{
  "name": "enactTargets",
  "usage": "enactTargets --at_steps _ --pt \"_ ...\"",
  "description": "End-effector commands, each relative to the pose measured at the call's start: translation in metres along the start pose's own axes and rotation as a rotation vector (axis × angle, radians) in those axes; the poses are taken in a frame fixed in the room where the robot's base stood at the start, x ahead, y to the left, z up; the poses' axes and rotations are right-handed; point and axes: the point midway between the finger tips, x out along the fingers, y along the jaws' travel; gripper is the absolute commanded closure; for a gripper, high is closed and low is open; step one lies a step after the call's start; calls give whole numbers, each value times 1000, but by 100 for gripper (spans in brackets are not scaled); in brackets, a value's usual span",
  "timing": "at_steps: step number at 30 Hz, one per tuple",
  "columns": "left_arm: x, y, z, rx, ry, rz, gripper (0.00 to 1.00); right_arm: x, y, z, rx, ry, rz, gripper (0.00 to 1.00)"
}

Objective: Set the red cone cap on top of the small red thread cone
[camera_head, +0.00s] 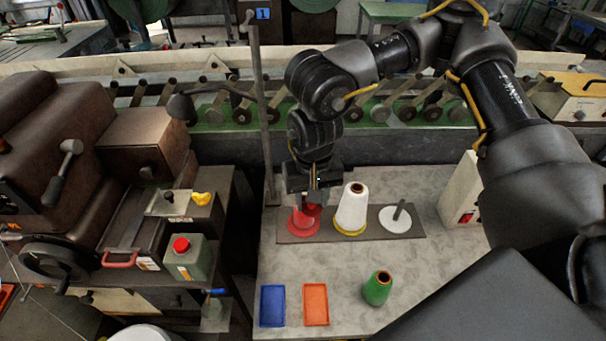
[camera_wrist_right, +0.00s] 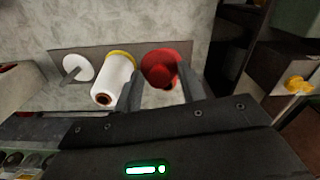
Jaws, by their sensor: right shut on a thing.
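The red thread cone (camera_head: 300,222) stands at the left end of a dark board, on a red round base. My right gripper (camera_head: 314,196) is directly above it, pointing down, shut on a small darker red piece, which looks like the red cone cap (camera_head: 313,209). In the right wrist view the cap (camera_wrist_right: 168,85) shows between the fingers, in front of the wider red cone (camera_wrist_right: 157,60). The fingers and cap hide part of the cone, and I cannot tell whether cap and cone touch. My left gripper is not in view.
A white thread cone (camera_head: 352,208) on a yellow base stands close to the right of my gripper. A white disc with a peg (camera_head: 396,220) is farther right on the board (camera_head: 372,232). A green cone (camera_head: 377,289), a blue tray (camera_head: 272,306) and an orange tray (camera_head: 316,304) lie nearer.

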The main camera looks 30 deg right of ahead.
Motion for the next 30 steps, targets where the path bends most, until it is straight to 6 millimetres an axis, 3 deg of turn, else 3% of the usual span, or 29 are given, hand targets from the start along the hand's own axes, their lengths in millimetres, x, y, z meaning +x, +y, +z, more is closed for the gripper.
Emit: enactTargets --at_steps 1,3,10,16,30 --pt "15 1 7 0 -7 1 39 13 -2 -17 119 3 -1 81" --pt "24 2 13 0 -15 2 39 18 -3 -38 287 6 0 81" --pt "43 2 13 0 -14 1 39 25 2 -86 708 -11 3 81" --pt "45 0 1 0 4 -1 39 24 4 -96 814 -19 6 81" --pt "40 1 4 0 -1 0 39 23 4 -96 809 -19 9 81"
